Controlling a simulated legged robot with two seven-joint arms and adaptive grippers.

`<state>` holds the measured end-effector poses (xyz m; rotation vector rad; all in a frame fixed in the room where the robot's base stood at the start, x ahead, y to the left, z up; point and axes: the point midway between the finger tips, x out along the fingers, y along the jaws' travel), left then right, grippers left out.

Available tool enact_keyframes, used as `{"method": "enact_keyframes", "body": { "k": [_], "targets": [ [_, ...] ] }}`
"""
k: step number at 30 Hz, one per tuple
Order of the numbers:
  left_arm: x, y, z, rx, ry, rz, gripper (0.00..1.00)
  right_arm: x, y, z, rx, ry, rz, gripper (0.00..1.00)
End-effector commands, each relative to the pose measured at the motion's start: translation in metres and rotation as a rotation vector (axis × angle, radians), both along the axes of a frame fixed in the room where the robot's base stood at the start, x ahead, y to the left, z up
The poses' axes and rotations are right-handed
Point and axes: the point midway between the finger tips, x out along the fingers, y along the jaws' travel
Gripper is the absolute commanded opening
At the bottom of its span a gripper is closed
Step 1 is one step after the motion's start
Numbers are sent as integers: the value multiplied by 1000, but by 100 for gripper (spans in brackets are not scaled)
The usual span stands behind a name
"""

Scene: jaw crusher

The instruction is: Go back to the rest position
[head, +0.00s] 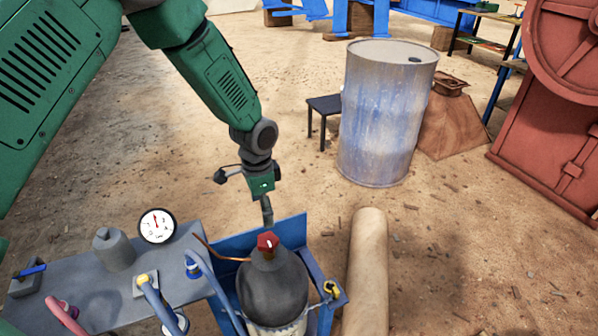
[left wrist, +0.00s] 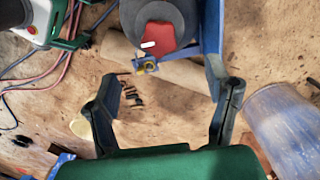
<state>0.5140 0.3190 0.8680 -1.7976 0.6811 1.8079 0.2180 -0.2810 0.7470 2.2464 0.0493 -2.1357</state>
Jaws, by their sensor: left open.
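My left arm comes in from the upper left of the head view, and its gripper (head: 266,208) hangs just above and behind the red valve knob (head: 268,243) of a dark gas cylinder (head: 272,288). In the left wrist view the two fingers of the left gripper (left wrist: 172,82) are spread wide with nothing between them. The red knob (left wrist: 158,36) and the dark cylinder top lie beyond the fingertips, apart from them. My right gripper is in neither view.
The cylinder stands in a blue frame (head: 236,243) beside a grey bench with a gauge (head: 157,226) and hoses. A pale log-like roll (head: 368,270) lies to its right. A blue-grey barrel (head: 385,115) and red machine (head: 555,110) stand farther off. Sandy ground left of the barrel is open.

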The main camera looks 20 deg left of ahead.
Motion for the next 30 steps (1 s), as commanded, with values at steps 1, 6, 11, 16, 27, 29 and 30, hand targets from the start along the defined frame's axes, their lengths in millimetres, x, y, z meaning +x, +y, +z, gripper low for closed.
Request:
{"method": "enact_keyframes", "body": {
  "k": [1, 6, 11, 16, 27, 29, 30],
  "targets": [
    [0, 0, 0, 0, 0, 0, 72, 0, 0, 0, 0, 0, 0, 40],
    [-7, -4, -9, -7, 2, 9, 72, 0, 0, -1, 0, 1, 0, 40],
    [-56, -27, -62, -51, 17, 101, 72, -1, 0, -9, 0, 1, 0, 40],
    [-158, -52, -133, -89, 25, 327, 72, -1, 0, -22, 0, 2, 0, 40],
    [-295, -38, -160, -14, -47, 657, 72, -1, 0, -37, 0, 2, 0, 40],
    [-299, -37, -159, -11, -53, 668, 72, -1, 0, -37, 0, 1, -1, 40],
    [-300, -37, -158, -10, -55, 671, 72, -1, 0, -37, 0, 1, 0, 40]
  ]
}}
